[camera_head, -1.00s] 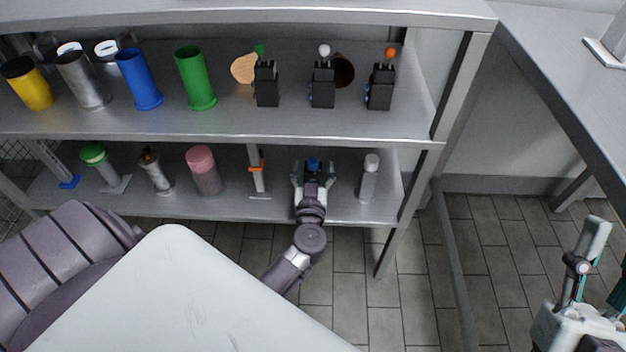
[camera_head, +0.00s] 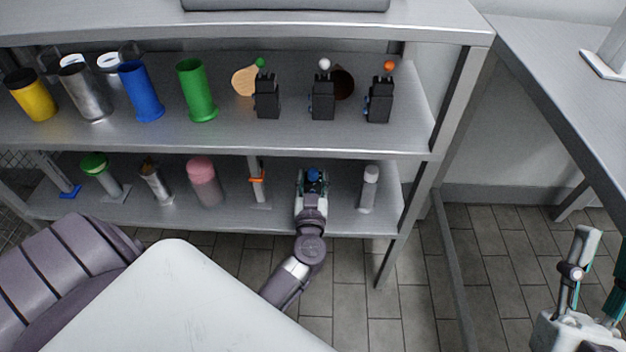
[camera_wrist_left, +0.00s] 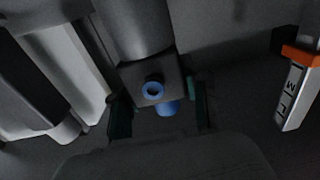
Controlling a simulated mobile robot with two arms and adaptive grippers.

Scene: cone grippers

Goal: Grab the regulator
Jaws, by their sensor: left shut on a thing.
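The regulator is a dark device with a blue top (camera_head: 313,174) on the lower shelf, between the orange-marked stand and the white-capped bottle. My left gripper (camera_head: 312,183) reaches in from the front and is shut on it, hiding most of its lower part. In the left wrist view the regulator (camera_wrist_left: 150,82) shows a dark square block with a blue ring, between the two teal-lined fingers (camera_wrist_left: 160,112). My right gripper (camera_head: 598,270) is at the lower right, away from the shelves, with its fingers apart and empty.
An orange-marked stand (camera_head: 257,180) and a white-capped bottle (camera_head: 369,188) flank the left gripper. A pink-topped jar (camera_head: 205,182) stands further left. The upper shelf (camera_head: 225,134) overhangs, holding cylinders and black devices (camera_head: 322,106). A table (camera_head: 570,85) is at the right.

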